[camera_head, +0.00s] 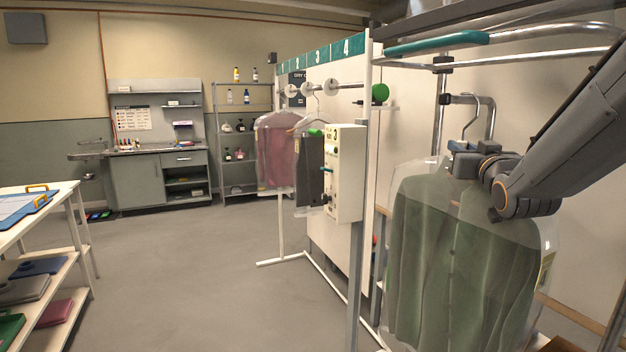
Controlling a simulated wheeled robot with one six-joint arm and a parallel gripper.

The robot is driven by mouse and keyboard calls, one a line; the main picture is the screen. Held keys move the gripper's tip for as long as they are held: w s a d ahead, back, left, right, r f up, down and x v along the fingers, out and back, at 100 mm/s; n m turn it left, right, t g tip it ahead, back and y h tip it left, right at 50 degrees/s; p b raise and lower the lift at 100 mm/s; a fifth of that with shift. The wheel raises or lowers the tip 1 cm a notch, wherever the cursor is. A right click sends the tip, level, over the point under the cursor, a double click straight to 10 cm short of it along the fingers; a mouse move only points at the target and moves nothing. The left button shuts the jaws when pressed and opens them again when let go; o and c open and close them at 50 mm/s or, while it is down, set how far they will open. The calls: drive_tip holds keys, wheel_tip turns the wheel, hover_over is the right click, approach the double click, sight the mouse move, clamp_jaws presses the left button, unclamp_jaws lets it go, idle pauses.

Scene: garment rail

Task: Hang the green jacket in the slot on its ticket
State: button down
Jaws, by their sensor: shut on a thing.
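The green jacket (450,260) hangs upright under a clear cover at the right front. A small pale ticket (546,271) is on its right edge; its writing is too small to read. My gripper (470,152) is at the top of the jacket, shut on its hanger below the hook (477,115). I cannot tell whether the hook still touches the chrome bracket behind it.
A pink garment (277,150) and a dark garment (309,168) hang on the slot rail. A white control box (345,174) and an upright post (363,180) stand between the jacket and the rail. A white table (62,196) is at the left. The middle floor is clear.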

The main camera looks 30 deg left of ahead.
sight(464, 133)
drive_tip(key=shift+r+p, duration=0.55)
drive_tip(key=shift+r, duration=1.2)
drive_tip(key=shift+d, duration=0.1)
drive_tip(key=shift+s+d, duration=1.2)
drive_tip(key=shift+d, duration=0.25)
drive_tip(key=shift+s+d, duration=1.15)
drive_tip(key=shift+d, duration=0.3)
